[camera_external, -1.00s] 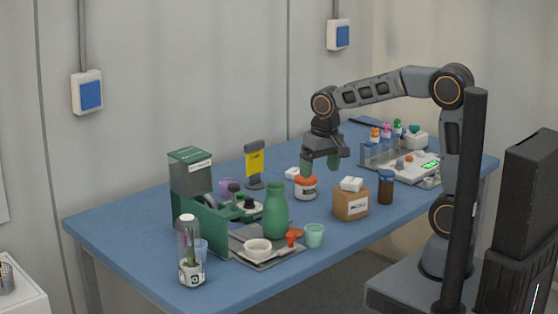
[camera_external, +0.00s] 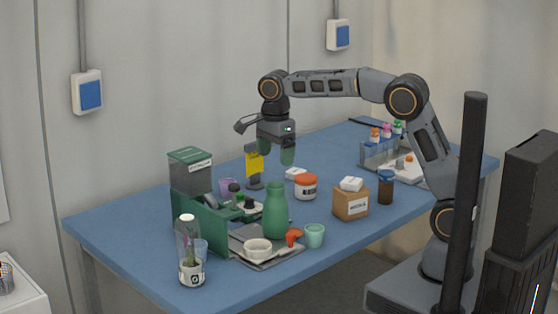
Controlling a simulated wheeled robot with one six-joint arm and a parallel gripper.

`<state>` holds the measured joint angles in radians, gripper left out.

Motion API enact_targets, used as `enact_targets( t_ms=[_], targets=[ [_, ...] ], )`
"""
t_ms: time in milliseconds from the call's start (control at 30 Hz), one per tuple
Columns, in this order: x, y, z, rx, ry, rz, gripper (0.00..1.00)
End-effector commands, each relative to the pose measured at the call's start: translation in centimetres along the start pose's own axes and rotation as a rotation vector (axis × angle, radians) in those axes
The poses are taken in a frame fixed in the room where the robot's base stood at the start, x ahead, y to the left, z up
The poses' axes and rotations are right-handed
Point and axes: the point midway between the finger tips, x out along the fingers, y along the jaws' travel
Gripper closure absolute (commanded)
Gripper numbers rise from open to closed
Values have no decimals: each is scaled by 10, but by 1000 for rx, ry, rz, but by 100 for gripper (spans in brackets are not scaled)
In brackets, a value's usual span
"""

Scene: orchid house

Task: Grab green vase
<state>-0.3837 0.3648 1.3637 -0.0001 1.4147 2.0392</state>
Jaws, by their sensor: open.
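The green vase (camera_external: 275,213) stands upright on the grey tray (camera_external: 277,258) near the front of the blue table. It has a wide body and a narrower neck. My gripper (camera_external: 277,157) is open and empty, pointing down. In the picture it hangs above the vase's mouth with a gap between them. I cannot tell whether it is directly over the vase or farther back.
A green machine (camera_external: 192,195) stands left of the vase. A white bowl (camera_external: 257,249), an orange item (camera_external: 292,236) and a mint cup (camera_external: 314,236) are close to its base. An orange-lidded jar (camera_external: 305,187) and a cardboard box (camera_external: 350,199) stand to the right.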

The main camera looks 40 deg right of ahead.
Motion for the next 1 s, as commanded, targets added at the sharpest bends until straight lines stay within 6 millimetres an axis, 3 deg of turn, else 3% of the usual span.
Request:
enact_targets(
  t_ms=[200, 533, 800, 1000],
  targets=[
    [36, 0, 0, -2, 1, 2, 14],
    [57, 0, 0, -3, 0, 1, 14],
    [92, -2, -1, -3, 0, 1, 14],
    [102, -2, -1, -3, -1, -1, 14]
  ],
)
